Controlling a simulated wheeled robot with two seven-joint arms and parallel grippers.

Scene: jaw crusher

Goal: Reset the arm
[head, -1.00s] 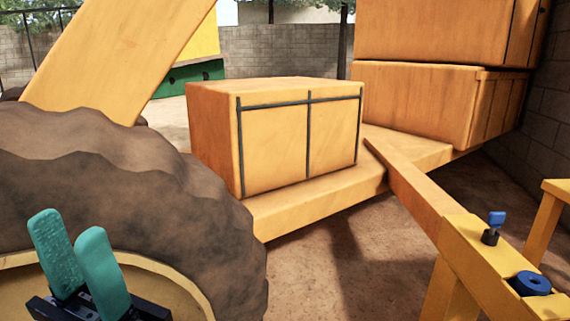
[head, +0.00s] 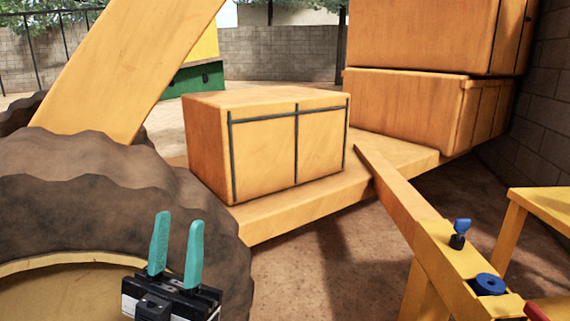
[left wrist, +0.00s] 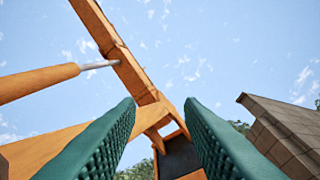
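My left gripper (head: 176,252) is at the lower left of the head view, in front of the big brown tyre (head: 80,190). Its two teal fingers point up and stand apart, with nothing between them. In the left wrist view the open fingers (left wrist: 160,140) point at the sky and an orange boom with a cylinder (left wrist: 120,60). My right gripper is not in the head view. A blue key-like knob (head: 460,232) and a blue round button (head: 489,284) sit on a yellow beam at the right.
A yellow machine box (head: 265,150) stands on the chassis behind the tyre. Larger yellow boxes (head: 425,105) are at the back right, near a block wall (head: 545,95). A yellow stand (head: 540,205) is at the right edge. Bare dirt (head: 320,270) lies between.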

